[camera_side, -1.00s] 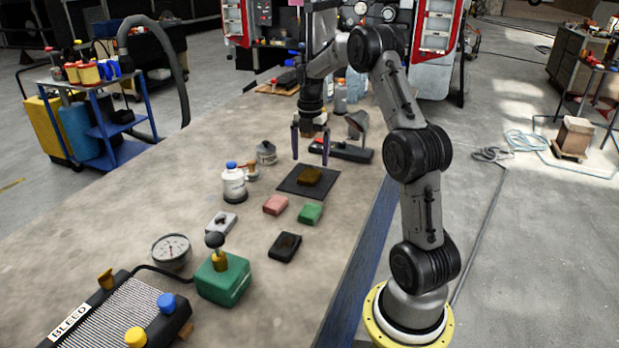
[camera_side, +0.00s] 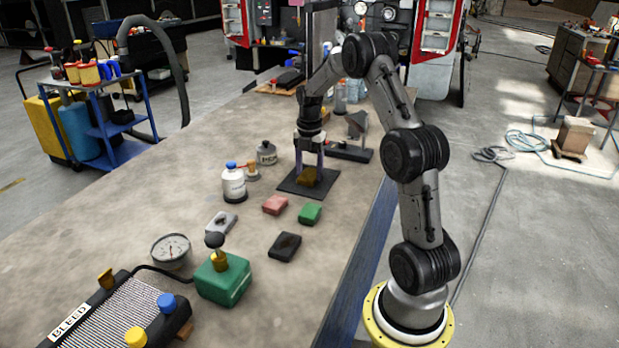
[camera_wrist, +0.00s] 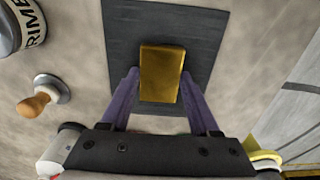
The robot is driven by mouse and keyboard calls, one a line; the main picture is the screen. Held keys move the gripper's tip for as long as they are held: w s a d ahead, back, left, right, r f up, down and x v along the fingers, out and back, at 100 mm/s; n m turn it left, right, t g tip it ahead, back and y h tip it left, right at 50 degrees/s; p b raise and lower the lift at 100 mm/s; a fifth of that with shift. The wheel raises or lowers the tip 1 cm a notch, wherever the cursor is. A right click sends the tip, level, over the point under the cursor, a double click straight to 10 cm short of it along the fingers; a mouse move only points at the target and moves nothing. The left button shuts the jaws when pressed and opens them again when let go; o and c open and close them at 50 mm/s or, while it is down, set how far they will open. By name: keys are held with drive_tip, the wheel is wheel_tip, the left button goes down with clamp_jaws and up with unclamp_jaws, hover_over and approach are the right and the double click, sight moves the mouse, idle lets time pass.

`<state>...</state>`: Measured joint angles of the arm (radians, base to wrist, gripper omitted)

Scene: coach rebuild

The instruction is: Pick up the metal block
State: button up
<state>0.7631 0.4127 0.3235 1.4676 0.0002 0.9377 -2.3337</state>
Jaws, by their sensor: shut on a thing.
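A brass-coloured metal block (camera_side: 307,176) is at the dark square pad (camera_side: 289,184) on the bench. In the wrist view the block (camera_wrist: 161,72) shows over the pad (camera_wrist: 216,25), between two purple fingers. My gripper (camera_side: 308,172) is down around the block, one finger on each side, and shut on it. I cannot tell whether the block rests on the pad or is slightly off it. The fingers partly hide the block in the side view.
A red block (camera_side: 275,204), a green block (camera_side: 310,214) and a black block (camera_side: 285,247) lie nearer the camera. A white bottle (camera_side: 233,185) and a wooden-handled stamp-like tool (camera_wrist: 40,98) stand left of the pad. A dark stand (camera_side: 349,153) is behind it.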

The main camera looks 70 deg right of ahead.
clamp_jaws()
drive_tip(key=shift+r, duration=0.1)
